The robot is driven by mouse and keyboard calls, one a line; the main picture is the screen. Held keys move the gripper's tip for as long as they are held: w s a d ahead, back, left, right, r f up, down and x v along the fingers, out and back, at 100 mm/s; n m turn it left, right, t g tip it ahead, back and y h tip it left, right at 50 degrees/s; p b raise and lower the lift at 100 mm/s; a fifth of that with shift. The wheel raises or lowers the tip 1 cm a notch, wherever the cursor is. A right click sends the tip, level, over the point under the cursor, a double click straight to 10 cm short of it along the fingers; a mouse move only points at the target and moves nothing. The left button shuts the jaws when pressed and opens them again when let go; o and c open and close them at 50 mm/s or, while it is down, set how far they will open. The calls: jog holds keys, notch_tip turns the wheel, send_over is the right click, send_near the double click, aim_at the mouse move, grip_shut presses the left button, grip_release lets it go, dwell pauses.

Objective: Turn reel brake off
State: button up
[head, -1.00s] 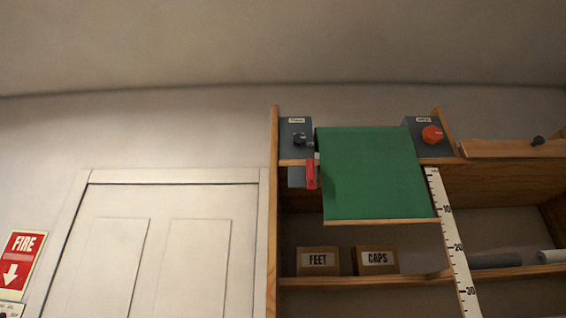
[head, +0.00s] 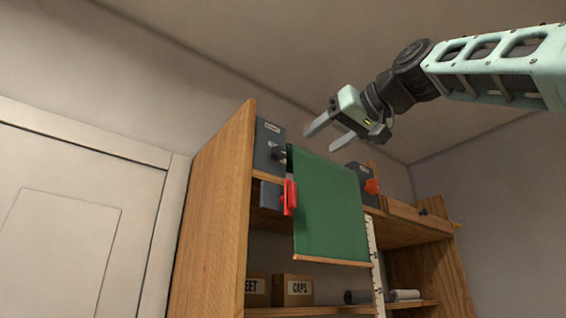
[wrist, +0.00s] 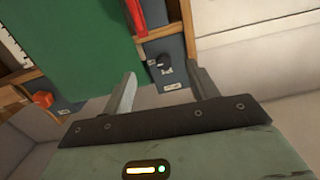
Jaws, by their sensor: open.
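A green sheet (head: 326,205) hangs from the top of a wooden cabinet. At its left are a red lever-like part (head: 290,197) and a grey box with a black knob (head: 279,154); the wrist view shows that knob (wrist: 164,63) and the red part (wrist: 136,16). At its right is a grey box with an orange-red knob (head: 372,186), also in the wrist view (wrist: 42,99). The box labels are too small to read, so I cannot tell which is the reel brake. My gripper (head: 320,140) is open and empty, above the sheet's top; the black knob shows between its fingers (wrist: 163,85).
The wooden cabinet (head: 216,200) has a tall left side panel. Its lower shelf holds cardboard boxes (head: 293,290) and grey rolls (head: 404,295). A white ruler (head: 378,260) hangs right of the sheet. A white door (head: 70,240) is at left. Space above the cabinet is free.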

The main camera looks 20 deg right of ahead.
notch_tip(320, 180, up, 4)
jog(key=s+t, duration=0.1)
jog(key=s, duration=0.1)
jog(key=p, duration=1)
send_near(281, 153)
jog(key=x, duration=0.7)
jog(key=shift+w+r, duration=0.15)
jog(key=shift+r, duration=0.15)
jog(key=shift+w+a+f, duration=0.2)
jog(key=shift+w+a, duration=0.05)
jog(key=shift+w, duration=0.4)
jog(key=c, duration=1)
